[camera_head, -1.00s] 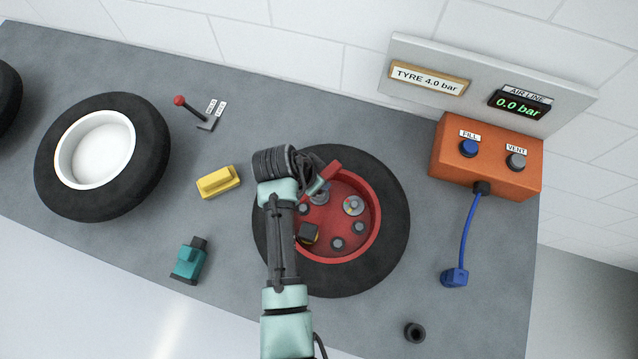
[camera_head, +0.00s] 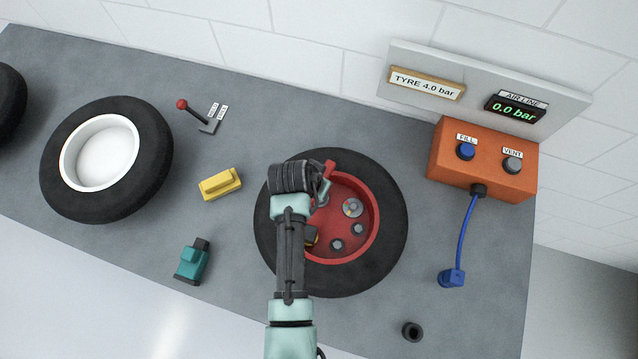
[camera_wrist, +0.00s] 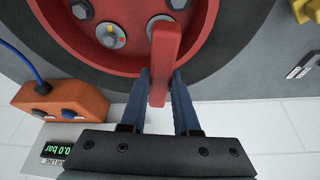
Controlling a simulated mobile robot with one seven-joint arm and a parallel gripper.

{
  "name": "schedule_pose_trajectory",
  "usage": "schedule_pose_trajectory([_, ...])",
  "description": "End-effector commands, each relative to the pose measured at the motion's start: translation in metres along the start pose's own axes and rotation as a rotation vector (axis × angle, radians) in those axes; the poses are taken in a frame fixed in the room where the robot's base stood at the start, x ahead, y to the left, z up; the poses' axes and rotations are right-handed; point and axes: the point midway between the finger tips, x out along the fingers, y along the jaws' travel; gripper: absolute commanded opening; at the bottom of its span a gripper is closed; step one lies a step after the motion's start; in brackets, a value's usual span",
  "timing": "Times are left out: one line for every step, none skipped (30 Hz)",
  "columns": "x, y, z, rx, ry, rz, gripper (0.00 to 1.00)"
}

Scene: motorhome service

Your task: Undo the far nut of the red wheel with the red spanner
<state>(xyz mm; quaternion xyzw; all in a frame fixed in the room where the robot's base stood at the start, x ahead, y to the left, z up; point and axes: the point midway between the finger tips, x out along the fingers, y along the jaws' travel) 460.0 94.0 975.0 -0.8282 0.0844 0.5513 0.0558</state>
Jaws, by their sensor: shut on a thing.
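The red wheel (camera_head: 373,190) lies flat on the bench, a red hub inside a black tyre. In the head view, nuts (camera_head: 337,244) show on its near side; my wrist hides the hub's left part. My gripper (camera_wrist: 159,96) is shut on the red spanner (camera_wrist: 164,55), whose shaft stands between the fingers in the wrist view. The spanner's far end reaches over the hub beside a grey nut (camera_wrist: 158,24); I cannot tell whether it is seated on it. A bit of the spanner (camera_head: 329,169) shows beside my wrist in the head view.
A round coloured dial (camera_head: 352,207) sits on the hub. The orange air box (camera_head: 480,165) and blue hose (camera_head: 462,235) are right. A yellow block (camera_head: 220,185), teal tool (camera_head: 192,260), red-knobbed lever (camera_head: 183,104) and white-hubbed wheel (camera_head: 105,155) are left. A dark socket-like piece (camera_head: 412,332) lies at front right.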

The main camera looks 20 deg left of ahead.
Motion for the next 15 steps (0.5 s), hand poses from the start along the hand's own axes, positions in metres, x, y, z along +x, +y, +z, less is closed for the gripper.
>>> schedule_pose_trajectory([-0.0002,-0.0002,-0.0009,0.001,0.002,-0.001,0.00])
schedule_pose_trajectory([-0.0002,-0.0002,-0.0009,0.001,0.002,0.000,0.00])
schedule_pose_trajectory([-0.0002,-0.0002,-0.0009,0.002,0.002,0.000,0.00])
schedule_pose_trajectory([-0.0002,-0.0002,-0.0009,0.002,0.002,0.000,0.00])
schedule_pose_trajectory([-0.0003,-0.0001,-0.0010,0.000,0.002,-0.001,0.00])
schedule_pose_trajectory([-0.0007,0.0000,-0.0011,-0.006,0.001,-0.004,0.00])
schedule_pose_trajectory([-0.0011,0.0002,-0.0012,-0.016,0.001,-0.008,0.00])
schedule_pose_trajectory([-0.0015,0.0004,-0.0012,-0.031,0.000,-0.014,0.00])
schedule_pose_trajectory([-0.0020,0.0009,-0.0014,-0.056,0.000,-0.024,0.00])
schedule_pose_trajectory([-0.0022,0.0010,-0.0017,-0.076,0.001,-0.033,0.00])
schedule_pose_trajectory([-0.0024,0.0008,-0.0019,-0.096,0.002,-0.042,0.00])
schedule_pose_trajectory([-0.0022,0.0010,-0.0019,-0.123,0.001,-0.052,0.00])
schedule_pose_trajectory([-0.0021,0.0007,-0.0018,-0.142,0.001,-0.060,0.00])
schedule_pose_trajectory([-0.0019,0.0004,-0.0018,-0.158,0.001,-0.068,0.00])
schedule_pose_trajectory([-0.0015,0.0002,-0.0016,-0.174,0.002,-0.074,0.00])
